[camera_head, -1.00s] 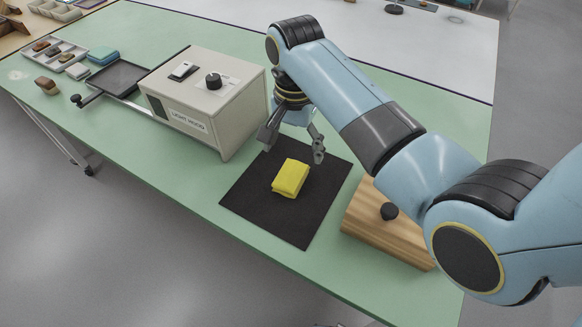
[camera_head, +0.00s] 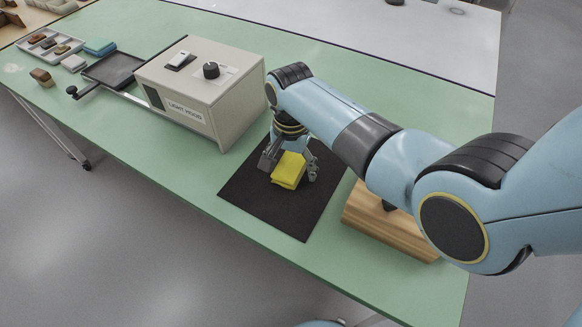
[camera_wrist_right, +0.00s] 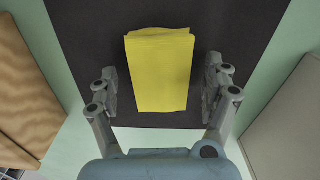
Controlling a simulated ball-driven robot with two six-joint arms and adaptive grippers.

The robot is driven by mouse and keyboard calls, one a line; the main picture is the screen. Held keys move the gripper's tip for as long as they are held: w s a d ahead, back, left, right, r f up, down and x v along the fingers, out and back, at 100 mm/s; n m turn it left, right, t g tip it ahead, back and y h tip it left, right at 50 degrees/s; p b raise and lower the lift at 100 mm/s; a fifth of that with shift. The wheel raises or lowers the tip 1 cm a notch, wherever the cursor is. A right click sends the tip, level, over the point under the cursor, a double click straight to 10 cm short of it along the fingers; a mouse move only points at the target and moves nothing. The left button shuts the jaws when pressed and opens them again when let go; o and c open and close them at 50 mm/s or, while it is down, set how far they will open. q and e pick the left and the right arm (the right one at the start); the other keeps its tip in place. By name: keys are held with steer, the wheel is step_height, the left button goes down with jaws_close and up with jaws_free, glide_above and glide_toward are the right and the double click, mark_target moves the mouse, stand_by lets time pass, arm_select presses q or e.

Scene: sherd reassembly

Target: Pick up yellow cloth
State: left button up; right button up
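The yellow cloth (camera_head: 289,170) is a folded block lying on a black mat (camera_head: 255,195) on the green table. In the right wrist view the cloth (camera_wrist_right: 158,70) sits between the two fingers, with a gap of dark mat on each side. My right gripper (camera_head: 289,171) is lowered over the mat, its fingers apart on either side of the cloth. It shows open in the right wrist view (camera_wrist_right: 160,88) and does not appear to touch the cloth. My left gripper is not in view.
The beige light hood box (camera_head: 200,95) stands left of the mat. A wooden block with a dark knob (camera_head: 385,228) stands right of it. A dark tray (camera_head: 115,70), a teal cloth (camera_head: 100,47) and a sectioned tray (camera_head: 37,48) are farther left.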

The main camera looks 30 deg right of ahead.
mark_target(296, 165)
steer(key=c, duration=1.1)
steer(key=shift+r, duration=0.5)
steer(key=r, duration=0.2)
steer(key=d+r+p, duration=0.1)
steer(key=shift+s+r, duration=0.3)
steer(key=shift+r, duration=0.05)
steer(key=s+d+r, duration=0.4)
steer(key=d, duration=0.1)
steer(key=s+d+r+p, duration=0.1)
steer(key=s+d+r, duration=0.1)
steer(key=d, duration=0.1)
steer(key=shift+s+d+r, duration=0.15)
steer(key=shift+s, duration=0.05)
